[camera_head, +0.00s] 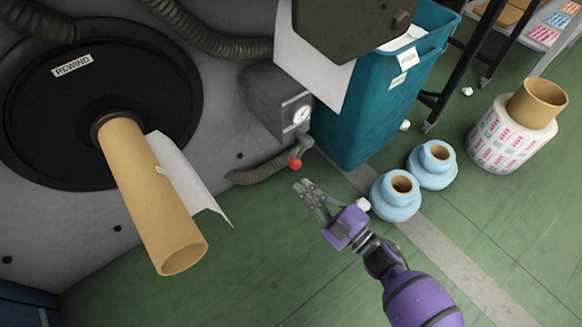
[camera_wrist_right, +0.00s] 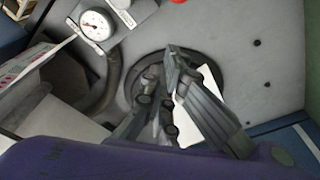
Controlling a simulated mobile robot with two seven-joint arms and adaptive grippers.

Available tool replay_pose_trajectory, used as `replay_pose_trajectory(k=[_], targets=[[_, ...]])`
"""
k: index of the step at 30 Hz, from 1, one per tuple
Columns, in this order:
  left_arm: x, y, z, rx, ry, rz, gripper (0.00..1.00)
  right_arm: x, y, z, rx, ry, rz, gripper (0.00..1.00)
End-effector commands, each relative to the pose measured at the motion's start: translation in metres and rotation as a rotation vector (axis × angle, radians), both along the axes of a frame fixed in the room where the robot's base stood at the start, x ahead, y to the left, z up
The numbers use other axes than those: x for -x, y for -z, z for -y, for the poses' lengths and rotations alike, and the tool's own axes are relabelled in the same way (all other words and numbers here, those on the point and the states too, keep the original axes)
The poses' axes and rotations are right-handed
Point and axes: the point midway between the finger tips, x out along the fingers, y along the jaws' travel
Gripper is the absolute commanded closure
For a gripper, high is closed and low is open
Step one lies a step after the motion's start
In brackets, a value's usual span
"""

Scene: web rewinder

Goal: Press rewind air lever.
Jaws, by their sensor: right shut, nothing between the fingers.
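The rewind air lever ends in a red knob (camera_head: 295,163), on a short grey lever below the grey box (camera_head: 282,100) with a round pressure gauge (camera_head: 301,114). In the right wrist view the gauge (camera_wrist_right: 97,25) shows at upper left, and a bit of red, likely the knob (camera_wrist_right: 178,2), is cut off at the top edge. My right gripper (camera_head: 304,187) has a purple wrist and grey fingers. It is shut and empty, just below and right of the knob in the head view, apart from it. Its fingers also show in the right wrist view (camera_wrist_right: 162,65). My left gripper is not in view.
A cardboard core (camera_head: 150,195) with a white sheet (camera_head: 190,180) sticks out from the black rewind disc (camera_head: 60,110) at left. A teal bin (camera_head: 365,110) stands right of the gauge box. Blue rolls (camera_head: 395,205) and a printed roll (camera_head: 505,140) stand on the green floor.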

Motion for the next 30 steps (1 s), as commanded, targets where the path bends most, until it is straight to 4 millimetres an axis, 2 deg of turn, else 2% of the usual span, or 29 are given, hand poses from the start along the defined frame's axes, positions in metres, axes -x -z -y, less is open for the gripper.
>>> replay_pose_trajectory(k=[7,11,24,27,30], targets=[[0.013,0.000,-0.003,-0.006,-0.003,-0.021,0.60,-0.001,-0.001,-0.001,-0.001,0.001,-0.001,1.00],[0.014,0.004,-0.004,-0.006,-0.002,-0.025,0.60,-0.010,-0.002,-0.009,-0.003,0.000,0.001,1.00],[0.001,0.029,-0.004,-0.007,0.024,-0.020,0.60,-0.076,-0.010,-0.068,-0.002,0.001,0.001,1.00],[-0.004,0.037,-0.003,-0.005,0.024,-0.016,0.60,-0.079,0.006,-0.054,0.002,0.005,-0.005,1.00],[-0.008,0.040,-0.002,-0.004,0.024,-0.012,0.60,-0.081,0.014,-0.047,0.000,0.002,-0.004,1.00]])
